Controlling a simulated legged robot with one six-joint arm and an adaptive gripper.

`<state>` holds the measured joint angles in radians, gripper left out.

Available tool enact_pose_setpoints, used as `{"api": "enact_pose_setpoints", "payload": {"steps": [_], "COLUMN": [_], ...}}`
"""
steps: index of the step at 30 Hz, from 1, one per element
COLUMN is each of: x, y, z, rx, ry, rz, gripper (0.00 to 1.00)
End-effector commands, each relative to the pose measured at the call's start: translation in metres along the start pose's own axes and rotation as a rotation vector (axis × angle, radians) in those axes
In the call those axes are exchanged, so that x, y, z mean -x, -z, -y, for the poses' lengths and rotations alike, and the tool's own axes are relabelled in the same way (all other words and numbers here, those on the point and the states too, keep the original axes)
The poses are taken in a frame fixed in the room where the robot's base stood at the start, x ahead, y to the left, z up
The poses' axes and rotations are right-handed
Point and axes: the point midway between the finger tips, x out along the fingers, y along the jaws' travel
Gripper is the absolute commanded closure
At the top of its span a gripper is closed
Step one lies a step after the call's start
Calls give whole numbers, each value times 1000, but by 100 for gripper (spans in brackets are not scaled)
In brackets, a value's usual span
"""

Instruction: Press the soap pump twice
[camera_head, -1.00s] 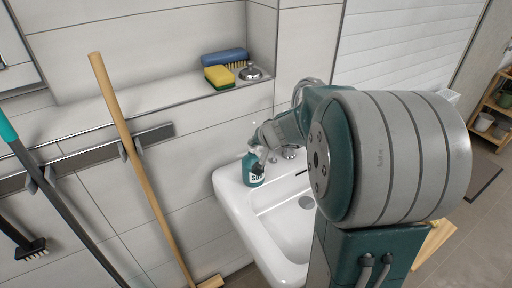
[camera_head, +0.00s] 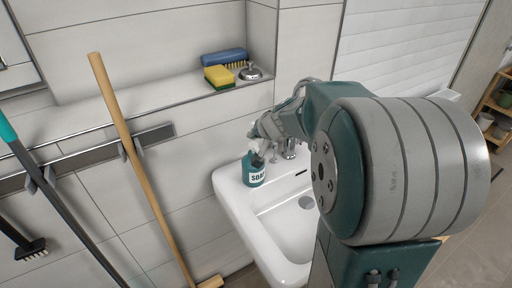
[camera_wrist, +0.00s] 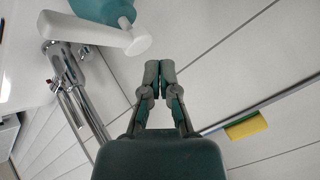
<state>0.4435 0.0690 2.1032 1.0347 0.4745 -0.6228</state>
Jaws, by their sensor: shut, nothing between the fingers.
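The teal soap bottle (camera_head: 254,172) with a "SOAP" label and a pale pump head (camera_head: 254,146) stands upright on the back left corner of the white sink (camera_head: 229,199). In the wrist view the white pump head (camera_wrist: 124,36) and part of the teal bottle (camera_wrist: 104,10) show at the top. My gripper (camera_wrist: 160,66) is shut and empty. In the wrist view its tips are just below and right of the pump nozzle, apart from it in the picture. In the head view my gripper (camera_head: 262,132) is close above the pump; contact cannot be told there.
A chrome faucet (camera_wrist: 75,85) stands beside the bottle. A wooden-handled tool (camera_head: 140,165) leans at the left. The sink basin is clear.

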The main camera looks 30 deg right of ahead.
Motion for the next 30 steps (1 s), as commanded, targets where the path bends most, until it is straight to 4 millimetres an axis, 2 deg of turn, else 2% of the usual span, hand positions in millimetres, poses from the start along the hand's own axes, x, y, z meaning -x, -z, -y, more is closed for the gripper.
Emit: {"api": "enact_pose_setpoints", "payload": {"steps": [16,30], "x": [32,34], "y": [23,25], "z": [23,25], "rx": [1,-1], "ry": [0,-1], "rz": [-1,0], "gripper": [100,100]}}
